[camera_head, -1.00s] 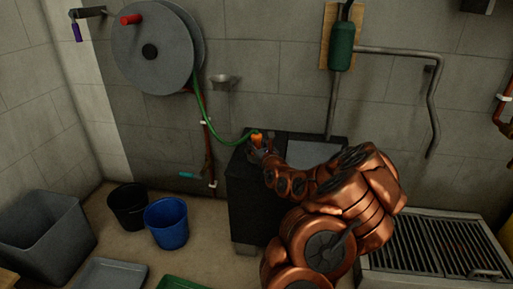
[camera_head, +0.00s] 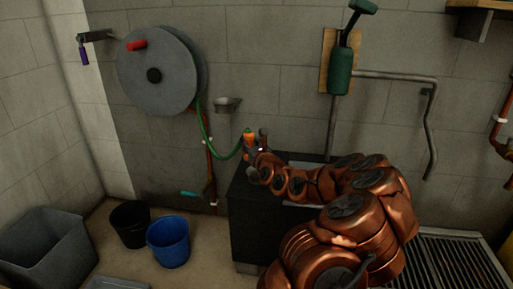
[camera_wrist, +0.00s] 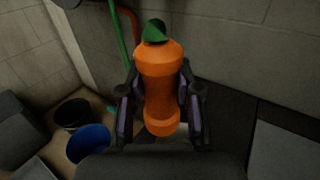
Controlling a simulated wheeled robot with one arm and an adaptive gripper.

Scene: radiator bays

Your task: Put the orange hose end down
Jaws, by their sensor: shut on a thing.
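The orange hose end (camera_head: 249,144) is held upright or nearly so by my gripper (camera_head: 257,150), above the left part of the dark cabinet (camera_head: 252,217). In the wrist view the orange hose end (camera_wrist: 160,85) sits between the two fingers of my gripper (camera_wrist: 160,98), which are shut on it. The green hose (camera_head: 215,147) runs from the orange end to the grey reel (camera_head: 158,73) on the wall. Whether the hose end touches the cabinet top is hidden by my gripper; it looks raised above it.
A black bucket (camera_head: 130,222) and a blue bucket (camera_head: 169,243) stand on the floor left of the cabinet, with a grey tub (camera_head: 45,248) farther left. A small metal cup holder (camera_head: 228,103) is on the wall. A floor grate (camera_head: 455,262) lies at right.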

